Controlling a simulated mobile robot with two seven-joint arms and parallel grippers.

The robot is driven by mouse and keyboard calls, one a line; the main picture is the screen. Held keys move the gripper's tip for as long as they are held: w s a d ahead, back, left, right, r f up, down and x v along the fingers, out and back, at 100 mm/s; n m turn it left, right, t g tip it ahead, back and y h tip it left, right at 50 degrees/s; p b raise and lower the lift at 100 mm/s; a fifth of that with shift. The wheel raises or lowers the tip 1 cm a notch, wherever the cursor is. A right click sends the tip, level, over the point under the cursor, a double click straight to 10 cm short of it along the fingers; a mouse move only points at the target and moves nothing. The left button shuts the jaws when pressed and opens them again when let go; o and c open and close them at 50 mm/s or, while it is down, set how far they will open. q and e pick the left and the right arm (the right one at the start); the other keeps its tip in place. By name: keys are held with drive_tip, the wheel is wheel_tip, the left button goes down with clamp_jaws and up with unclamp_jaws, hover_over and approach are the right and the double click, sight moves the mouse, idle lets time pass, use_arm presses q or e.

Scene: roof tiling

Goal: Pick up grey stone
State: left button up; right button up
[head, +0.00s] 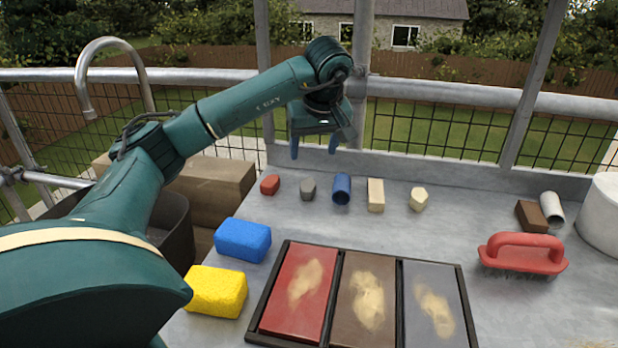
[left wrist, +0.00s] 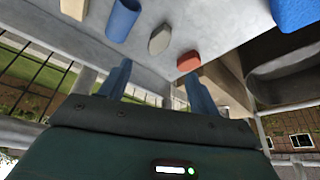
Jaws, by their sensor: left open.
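The grey stone (head: 308,188) lies on the grey table between a red stone (head: 270,185) and a blue cup-like cylinder (head: 341,188). In the left wrist view the grey stone (left wrist: 160,39) shows beyond the fingertips, between the blue cylinder (left wrist: 123,18) and the red stone (left wrist: 188,61). My left gripper (head: 314,156) is open and empty, above and behind the grey stone near the table's back edge. Its two blue fingers (left wrist: 150,72) point toward the stones, apart from them. My right gripper is in neither view.
A beige block (head: 376,195) and a pale stone (head: 418,199) stand further right in the row. A black tray (head: 338,290) with three tiles, a blue sponge (head: 243,240), a yellow sponge (head: 216,291) and a red brush (head: 523,254) lie nearer. A raised ledge (head: 400,163) runs along the back.

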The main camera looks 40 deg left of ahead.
use_arm(q)
drive_tip(key=b, duration=0.1)
hover_over(309, 185)
drive_tip(key=s+d, duration=0.1)
drive_tip(key=f, duration=0.7)
drive_tip(key=shift+s+d, duration=0.15)
drive_tip(key=shift+d, duration=0.05)
drive_tip(key=shift+d+b+x, duration=0.1)
drive_tip(key=shift+b+x, duration=0.25)
drive_tip(key=shift+x, duration=1)
drive_tip(key=shift+d+b+x, duration=0.15)
drive_tip(key=shift+b+x, duration=0.2)
drive_tip(key=shift+x, duration=1.05)
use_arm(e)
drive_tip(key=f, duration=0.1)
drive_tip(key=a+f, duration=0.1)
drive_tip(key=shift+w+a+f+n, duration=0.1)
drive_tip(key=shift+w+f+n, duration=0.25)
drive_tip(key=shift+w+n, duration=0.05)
use_arm(q)
drive_tip(key=c, duration=1.1)
drive_tip(key=shift+c, duration=0.2)
